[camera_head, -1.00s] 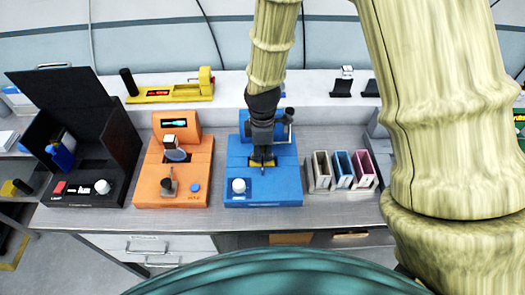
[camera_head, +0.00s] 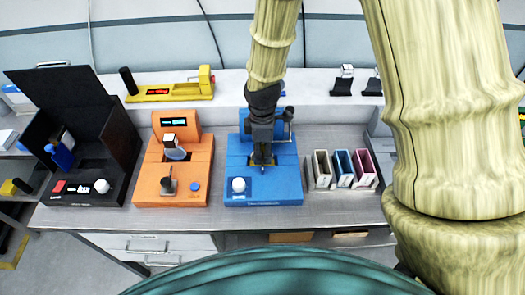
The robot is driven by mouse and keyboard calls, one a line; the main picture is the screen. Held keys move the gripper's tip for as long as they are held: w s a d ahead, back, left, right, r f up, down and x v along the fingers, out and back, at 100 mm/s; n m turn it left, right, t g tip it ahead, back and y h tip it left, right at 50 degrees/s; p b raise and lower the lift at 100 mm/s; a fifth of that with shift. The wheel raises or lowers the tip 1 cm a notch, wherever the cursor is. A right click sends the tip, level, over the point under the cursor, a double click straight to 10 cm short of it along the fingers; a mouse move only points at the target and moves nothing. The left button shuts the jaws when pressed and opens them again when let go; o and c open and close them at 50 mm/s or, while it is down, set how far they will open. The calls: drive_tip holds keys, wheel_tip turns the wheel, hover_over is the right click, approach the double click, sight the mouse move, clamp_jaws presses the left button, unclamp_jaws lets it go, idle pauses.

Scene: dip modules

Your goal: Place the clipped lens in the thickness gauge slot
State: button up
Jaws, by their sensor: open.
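My gripper (camera_head: 263,160) points straight down over the middle of the blue device (camera_head: 285,182), at its central recess. Its fingers are open and cover most of the recess, so I cannot tell whether a lens sits there. No readable label shows which device is the thickness gauge.
A black open-lidded box (camera_head: 112,158) stands at the left. A yellow device (camera_head: 180,94) is on the rear shelf. Right of the blue device stand grey, blue and pink slotted holders (camera_head: 363,165). Bare metal bench (camera_head: 310,212) runs along the front.

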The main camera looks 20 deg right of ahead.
drive_tip(key=shift+r+b, duration=1.55)
drive_tip(key=shift+r, duration=4.15)
drive_tip(key=shift+c, duration=0.3)
